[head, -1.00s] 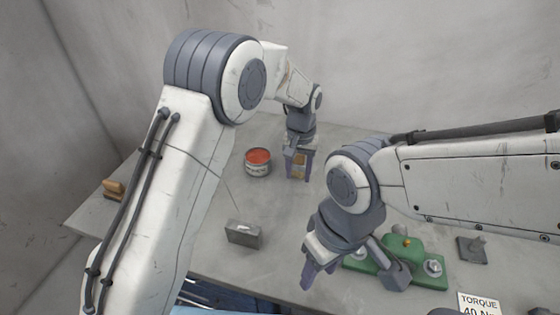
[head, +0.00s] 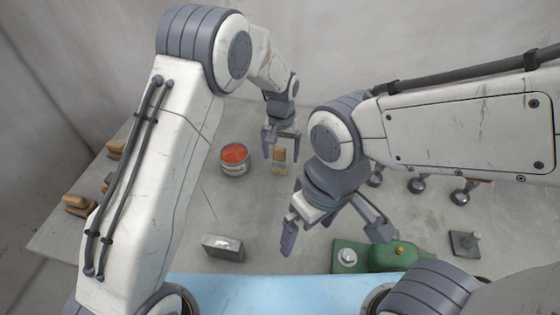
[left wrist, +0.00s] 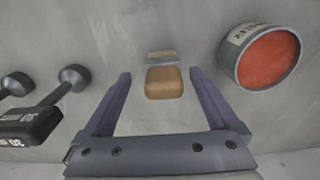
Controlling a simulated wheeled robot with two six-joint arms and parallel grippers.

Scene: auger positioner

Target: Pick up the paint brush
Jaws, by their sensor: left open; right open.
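The paint brush (head: 279,161), with a tan wooden body and a grey metal band, lies on the grey table right of the red paint can. It also shows in the left wrist view (left wrist: 163,82), where it appears between the two fingers, clear of both. My left gripper (head: 281,150) is open and empty at the brush, toward its far end. Its purple-grey fingers also show in the left wrist view (left wrist: 160,73). I cannot tell its exact height over the brush. My right gripper (head: 334,236) is open and empty, nearer the front of the table.
The can of red paint (head: 235,161) stands close left of the brush. A grey metal block (head: 222,248) and a green fixture (head: 395,257) are near the front. Wooden-handled items (head: 80,204) lie at the left edge. Several dark knobbed parts (head: 417,185) are at right.

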